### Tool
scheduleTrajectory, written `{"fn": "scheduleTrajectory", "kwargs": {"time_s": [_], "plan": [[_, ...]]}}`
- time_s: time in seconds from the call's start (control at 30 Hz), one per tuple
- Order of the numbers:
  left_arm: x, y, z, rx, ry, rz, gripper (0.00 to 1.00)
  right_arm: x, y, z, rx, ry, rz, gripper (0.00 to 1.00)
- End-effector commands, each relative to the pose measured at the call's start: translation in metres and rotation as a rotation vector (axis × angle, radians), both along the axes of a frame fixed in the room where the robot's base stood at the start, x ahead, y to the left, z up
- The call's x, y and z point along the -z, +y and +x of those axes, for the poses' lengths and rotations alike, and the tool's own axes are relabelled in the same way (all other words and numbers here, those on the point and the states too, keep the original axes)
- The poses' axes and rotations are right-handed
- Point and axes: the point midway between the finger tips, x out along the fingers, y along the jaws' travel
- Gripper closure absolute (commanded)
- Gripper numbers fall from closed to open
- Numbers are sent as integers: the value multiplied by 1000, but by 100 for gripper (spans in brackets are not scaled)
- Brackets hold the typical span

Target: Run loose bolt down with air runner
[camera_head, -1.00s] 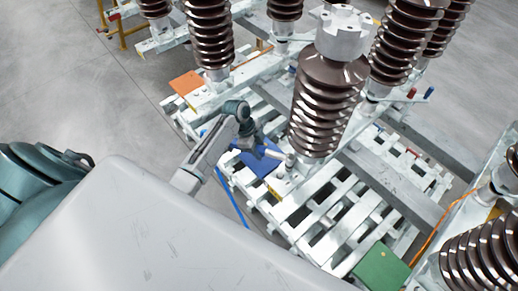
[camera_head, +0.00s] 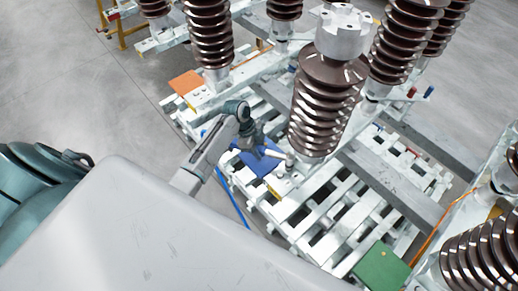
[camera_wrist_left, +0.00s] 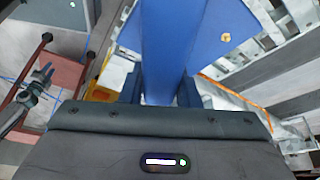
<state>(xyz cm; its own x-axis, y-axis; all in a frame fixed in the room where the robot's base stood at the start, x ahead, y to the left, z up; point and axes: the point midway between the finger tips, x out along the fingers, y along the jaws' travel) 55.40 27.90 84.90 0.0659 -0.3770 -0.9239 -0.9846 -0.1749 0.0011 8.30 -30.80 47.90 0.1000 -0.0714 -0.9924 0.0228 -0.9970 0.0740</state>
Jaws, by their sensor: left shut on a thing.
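My left gripper (camera_head: 258,146) is shut on the air runner (camera_head: 272,153), beside the foot of a brown ribbed insulator. The runner's pale nose points right, towards a light fitting at the insulator's foot; I cannot tell whether they touch. In the left wrist view, the runner's blue body (camera_wrist_left: 170,45) stands between the fingers (camera_wrist_left: 160,90). A small brass-coloured hex piece (camera_wrist_left: 226,37) lies on the blue mat behind it; I cannot tell whether it is the loose bolt. The runner's working end is hidden there. My right gripper is out of view.
The brown insulator (camera_head: 322,105) stands close right of the gripper. A blue mat (camera_head: 262,166) lies under the gripper on white slats (camera_head: 318,212). An orange plate (camera_head: 187,83) and a green plate (camera_head: 381,268) lie apart. Grey floor is free at upper left.

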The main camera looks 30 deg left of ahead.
Motion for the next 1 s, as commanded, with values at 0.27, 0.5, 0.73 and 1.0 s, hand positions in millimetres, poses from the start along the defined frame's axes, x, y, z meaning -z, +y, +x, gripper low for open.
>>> {"fn": "scheduleTrajectory", "kwargs": {"time_s": [0.27,0.5,0.73,1.0], "plan": [[6,0,1,0,-3,0,100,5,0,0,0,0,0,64],[11,0,1,0,-3,0,100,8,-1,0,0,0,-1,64],[16,0,1,0,-2,-1,100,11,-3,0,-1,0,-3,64],[16,0,1,1,-3,-1,100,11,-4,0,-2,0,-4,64]]}}
